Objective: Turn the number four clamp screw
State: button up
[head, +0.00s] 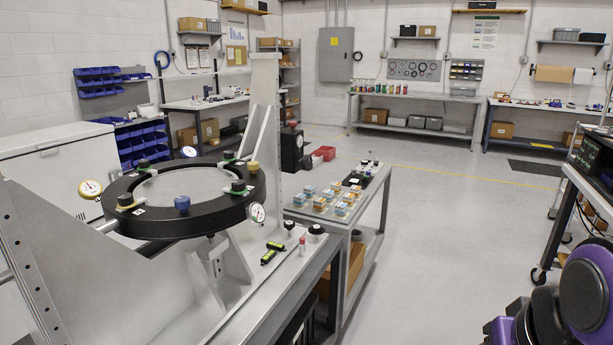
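The mirror fixture is a black ring (150,222) held level on a grey stand at the left, with a pale round disc (185,184) inside it. Clamp screws with knobs sit around the ring: a blue knob (182,204) at the front, a yellow knob (253,168) at the right, and several dark knobs, among them one at the left (125,200) and one at the right (238,186). Small marks by the knobs are too small to read, so I cannot tell which screw is number four. My gripper is not in view; purple and black links of my arm show at the lower right.
Dial gauges stand around the ring, one at the left (90,188) and one at the front right (257,214). A tall grey upright (265,105) rises behind it. A cart (300,212) with small boxes stands to the right. The floor (450,240) beyond is open.

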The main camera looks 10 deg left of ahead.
aim_at(125, 201)
jog(key=i+u, duration=0.15)
jog(key=u, duration=0.25)
jog(key=i+l+u, duration=0.1)
jog(key=u, duration=0.3)
jog(key=i+l+u, duration=0.1)
jog(key=u, duration=0.3)
jog(key=i+l+u, duration=0.15)
jog(key=u, duration=0.3)
jog(key=i+l+u, duration=0.25)
jog(key=u, duration=0.2)
